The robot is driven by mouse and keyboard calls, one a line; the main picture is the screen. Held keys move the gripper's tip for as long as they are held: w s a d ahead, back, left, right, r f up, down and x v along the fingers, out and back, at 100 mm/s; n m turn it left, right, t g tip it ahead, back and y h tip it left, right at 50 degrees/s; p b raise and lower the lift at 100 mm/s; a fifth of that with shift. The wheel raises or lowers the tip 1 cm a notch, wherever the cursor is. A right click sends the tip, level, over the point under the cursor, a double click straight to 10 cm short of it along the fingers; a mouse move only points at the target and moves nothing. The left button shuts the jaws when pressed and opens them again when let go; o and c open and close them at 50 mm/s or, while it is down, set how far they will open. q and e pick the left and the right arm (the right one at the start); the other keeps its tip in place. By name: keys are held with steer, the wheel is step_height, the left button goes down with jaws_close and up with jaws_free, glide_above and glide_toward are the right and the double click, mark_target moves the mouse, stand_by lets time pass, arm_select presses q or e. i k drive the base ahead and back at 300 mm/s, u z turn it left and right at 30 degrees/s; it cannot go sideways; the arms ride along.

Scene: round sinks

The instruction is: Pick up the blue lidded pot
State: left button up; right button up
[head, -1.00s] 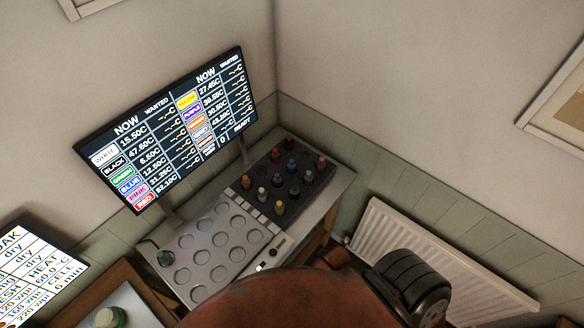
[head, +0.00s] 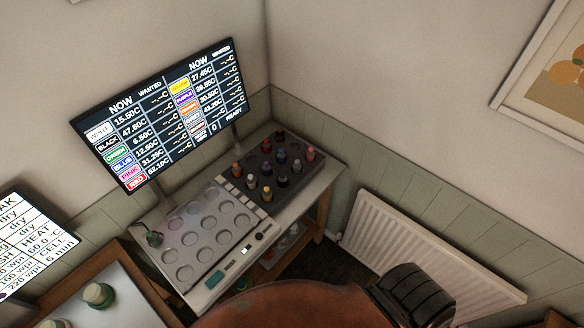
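The blue lidded pot (head: 281,156) is small and appears to stand upright in the dark rack (head: 307,180) on the corner bench. Neither my left nor my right gripper is in view. Only a rusty-brown and black part that looks like my own body shows at the bottom edge.
A screen (head: 165,115) stands behind. A radiator (head: 430,255) is at right.

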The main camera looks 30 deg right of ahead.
mark_target(281, 155)
steer(key=u, duration=1.15)
steer(key=k, duration=0.05)
steer(key=z, duration=2.05)
